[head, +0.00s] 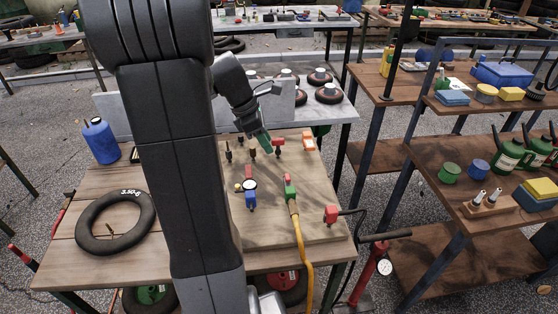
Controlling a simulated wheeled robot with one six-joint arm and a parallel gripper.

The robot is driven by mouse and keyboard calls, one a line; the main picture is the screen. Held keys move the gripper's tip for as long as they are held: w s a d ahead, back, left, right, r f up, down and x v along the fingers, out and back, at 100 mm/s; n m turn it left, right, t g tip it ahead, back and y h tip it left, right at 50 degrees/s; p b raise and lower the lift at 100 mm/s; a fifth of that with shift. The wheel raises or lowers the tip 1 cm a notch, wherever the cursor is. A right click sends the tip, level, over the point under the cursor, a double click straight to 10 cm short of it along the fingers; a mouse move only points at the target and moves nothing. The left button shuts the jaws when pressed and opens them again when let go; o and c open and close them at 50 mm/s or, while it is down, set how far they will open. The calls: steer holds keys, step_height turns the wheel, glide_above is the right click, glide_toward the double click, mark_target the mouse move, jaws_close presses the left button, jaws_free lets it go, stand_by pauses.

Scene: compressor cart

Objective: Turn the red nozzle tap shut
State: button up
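A light wooden board (285,232) lies on the cart's top. Along its back edge stand several small fittings, among them one with a red top (279,142) and a larger red one (308,139) to its right. I cannot tell for sure which of these is the red nozzle tap, nor its handle's position. My gripper (265,142) reaches down over the back of the board, just left of the red-topped fitting. Whether it touches that fitting is too small to tell. Its fingers are small and partly hidden, so their opening does not show.
A gauge (250,185), a blue fitting (251,201), a green fitting (290,191) with a yellow hose (300,250), and a red block (331,214) are nearer. A tyre (115,222) and blue bottle (100,140) sit left. A shelf rack (445,155) stands right.

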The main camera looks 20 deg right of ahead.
mark_target(287, 176)
steer(key=x, duration=1.3)
steer(key=shift+s+f, duration=0.1)
steer(key=shift+f, duration=0.2)
steer(key=c, duration=0.7)
